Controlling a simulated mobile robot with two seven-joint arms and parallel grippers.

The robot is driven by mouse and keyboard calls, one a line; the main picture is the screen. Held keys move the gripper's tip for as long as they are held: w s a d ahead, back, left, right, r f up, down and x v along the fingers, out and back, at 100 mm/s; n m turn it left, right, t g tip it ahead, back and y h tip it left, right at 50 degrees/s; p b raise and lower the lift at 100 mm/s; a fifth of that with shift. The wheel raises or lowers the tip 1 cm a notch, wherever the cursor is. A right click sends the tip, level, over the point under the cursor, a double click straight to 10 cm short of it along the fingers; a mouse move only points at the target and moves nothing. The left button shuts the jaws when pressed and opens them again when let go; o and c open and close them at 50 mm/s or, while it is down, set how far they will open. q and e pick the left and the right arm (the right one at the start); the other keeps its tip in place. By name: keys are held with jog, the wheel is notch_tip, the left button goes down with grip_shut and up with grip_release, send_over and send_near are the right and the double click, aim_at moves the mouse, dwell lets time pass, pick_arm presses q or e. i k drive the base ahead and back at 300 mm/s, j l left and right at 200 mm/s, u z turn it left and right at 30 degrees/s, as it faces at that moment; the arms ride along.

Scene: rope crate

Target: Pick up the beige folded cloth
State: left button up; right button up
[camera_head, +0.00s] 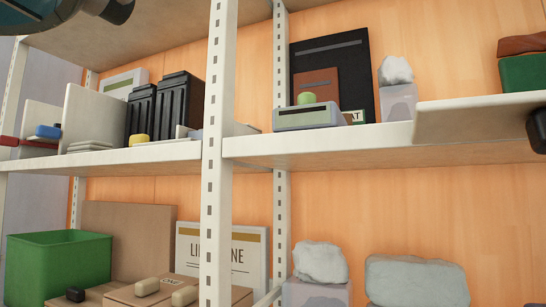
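I cannot pick out a beige folded cloth with certainty. A small pale, flat, layered item (90,145) lies on the upper shelf at the left, in front of an upright pale panel; it is too small to tell whether it is cloth. Two small beige rounded blocks (147,286) lie on cardboard boxes on the lower shelf. A teal and black part, seemingly of my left arm, shows at the top left corner, with no fingers visible. Neither gripper can be made out.
A white slotted post (217,150) stands in front of the shelves. The upper shelf (330,143) holds black binders (178,108), a grey device (306,116) and a stone on a block. Below are a green bin (58,268) and pale stones (415,282). A dark object (538,130) shows at the right edge.

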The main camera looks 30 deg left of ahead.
aim_at(91, 146)
jog(key=u, duration=1.9)
